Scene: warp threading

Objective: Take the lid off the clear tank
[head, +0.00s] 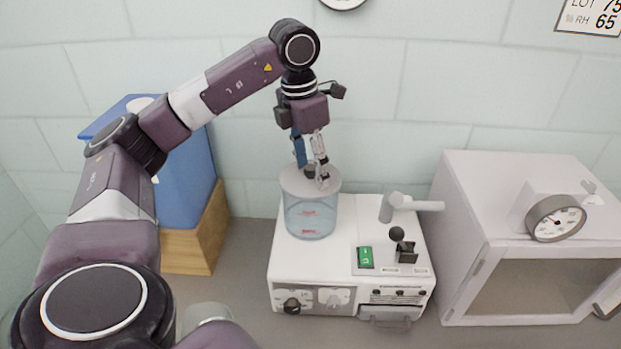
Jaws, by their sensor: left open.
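The clear tank (311,220) stands upright at the left of a white machine and shows bluish walls with red marks. Its pale round lid (296,184) sits on top, with a dark knob (309,171) in the middle. My left gripper (312,174) points down over the lid with its fingers open, one on each side of the knob. I cannot tell whether the fingers touch the knob. My right gripper is not in view.
The white machine (350,270) carries a grey tap-like spout (410,205), a green switch (365,257) and a black-knobbed lever (400,245) right of the tank. A white cabinet (510,190) with a gauge (556,218) stands at right. A blue container (185,180) on a wooden block (205,240) stands at left.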

